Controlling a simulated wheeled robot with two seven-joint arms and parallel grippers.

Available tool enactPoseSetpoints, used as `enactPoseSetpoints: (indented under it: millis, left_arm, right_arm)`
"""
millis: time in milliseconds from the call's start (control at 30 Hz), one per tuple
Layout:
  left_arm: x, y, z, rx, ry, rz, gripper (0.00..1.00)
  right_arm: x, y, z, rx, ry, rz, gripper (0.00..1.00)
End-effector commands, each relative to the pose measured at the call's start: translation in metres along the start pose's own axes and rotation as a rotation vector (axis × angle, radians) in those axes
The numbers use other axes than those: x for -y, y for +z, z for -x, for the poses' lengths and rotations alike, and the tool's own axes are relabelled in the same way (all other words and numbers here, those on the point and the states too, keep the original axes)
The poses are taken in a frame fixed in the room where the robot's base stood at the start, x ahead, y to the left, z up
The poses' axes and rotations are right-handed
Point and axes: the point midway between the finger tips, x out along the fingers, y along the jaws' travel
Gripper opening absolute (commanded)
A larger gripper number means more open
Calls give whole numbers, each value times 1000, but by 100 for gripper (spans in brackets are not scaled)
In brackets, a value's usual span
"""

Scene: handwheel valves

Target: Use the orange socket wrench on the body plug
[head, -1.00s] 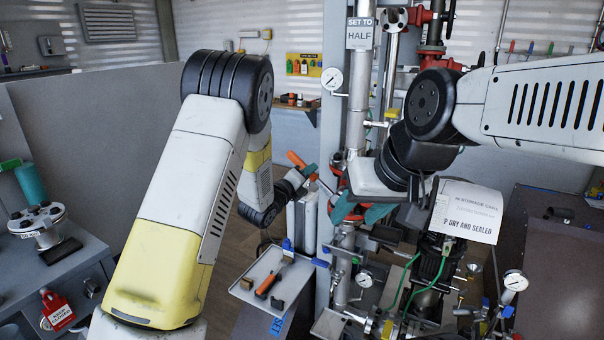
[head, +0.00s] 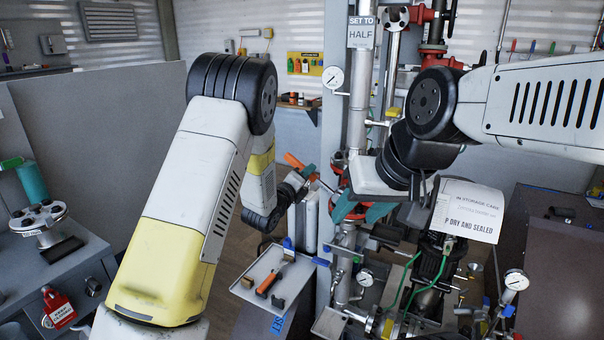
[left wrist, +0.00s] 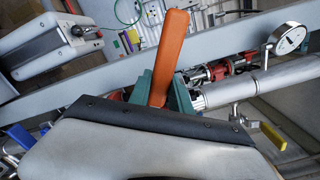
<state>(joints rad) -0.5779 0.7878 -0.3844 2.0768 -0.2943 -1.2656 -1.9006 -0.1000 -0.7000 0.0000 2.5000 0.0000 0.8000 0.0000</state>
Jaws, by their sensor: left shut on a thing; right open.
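The orange socket wrench shows as an orange handle (head: 294,160) in the head view, and as a long orange handle (left wrist: 170,55) in the left wrist view. My left gripper (head: 308,172) is shut on it, with a teal finger on each side of the handle in the left wrist view (left wrist: 160,92). The wrench's socket end is not clearly visible. My right gripper (head: 361,211) is open, its teal fingers apart in front of the pipework. I cannot make out the body plug; it may be hidden among the pipes and behind my right arm.
A tray (head: 248,291) holds another tool with an orange handle (head: 267,284). A vertical pipe (head: 359,100) carries a "SET TO HALF" sign (head: 361,33) and a gauge (head: 333,77). A paper notice (head: 468,211) hangs at the right over crowded valves and green hoses.

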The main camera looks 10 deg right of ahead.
Motion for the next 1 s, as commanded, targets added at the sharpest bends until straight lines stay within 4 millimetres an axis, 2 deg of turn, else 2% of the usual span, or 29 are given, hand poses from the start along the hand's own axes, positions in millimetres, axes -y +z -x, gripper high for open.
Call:
enactPoseSetpoints:
  millis: [1000]
  left_arm:
    - [-2,1,6,-32,-2,22,0]
  right_arm:
    - [0,0,0,0,0,0,48]
